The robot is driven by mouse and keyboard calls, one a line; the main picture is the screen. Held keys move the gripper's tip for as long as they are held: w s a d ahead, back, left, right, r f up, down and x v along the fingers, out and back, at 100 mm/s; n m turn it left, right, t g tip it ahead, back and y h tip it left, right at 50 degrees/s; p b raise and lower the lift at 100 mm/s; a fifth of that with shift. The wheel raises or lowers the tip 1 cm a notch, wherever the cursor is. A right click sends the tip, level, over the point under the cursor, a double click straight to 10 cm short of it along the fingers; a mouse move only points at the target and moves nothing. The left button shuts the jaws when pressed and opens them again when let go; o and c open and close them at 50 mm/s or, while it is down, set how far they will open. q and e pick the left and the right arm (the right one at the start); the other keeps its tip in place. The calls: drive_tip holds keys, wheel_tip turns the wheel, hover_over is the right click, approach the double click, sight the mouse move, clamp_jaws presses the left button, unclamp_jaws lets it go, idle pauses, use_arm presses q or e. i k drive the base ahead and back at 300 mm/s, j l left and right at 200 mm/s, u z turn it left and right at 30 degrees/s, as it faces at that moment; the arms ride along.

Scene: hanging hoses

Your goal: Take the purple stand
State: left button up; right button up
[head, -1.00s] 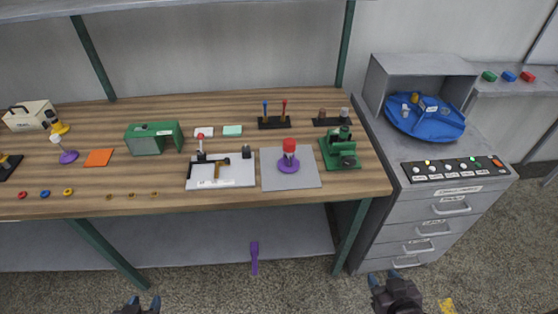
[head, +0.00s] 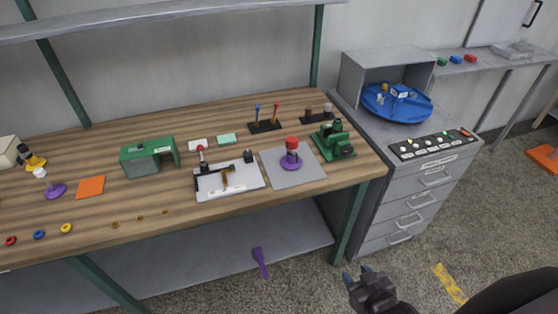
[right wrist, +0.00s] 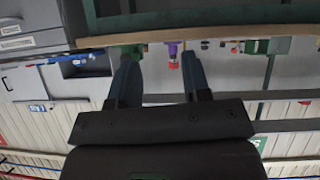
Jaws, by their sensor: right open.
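A purple stand (head: 290,162) with a round base and a red top is upright on a grey mat (head: 313,173) near the table's right end. It appears upside down in the right wrist view (right wrist: 173,49), between and beyond my fingers. A flat purple tool (head: 260,262) lies on the lower shelf. My right gripper (head: 358,274) is open and empty, in front of and below the tabletop, apart from the stand. It also shows in the right wrist view (right wrist: 160,60). My left gripper is out of view.
A white board with a small fixture (head: 228,184) is left of the mat. A green device (head: 333,141) is close behind right. A grey drawer cabinet (head: 398,200) with a blue round tray (head: 398,108) stands right of the table. Open floor lies in front.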

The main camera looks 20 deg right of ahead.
sight(288, 162)
drive_tip(key=j, duration=0.65)
drive_tip(key=k+j, duration=0.1)
drive_tip(key=j, duration=0.55)
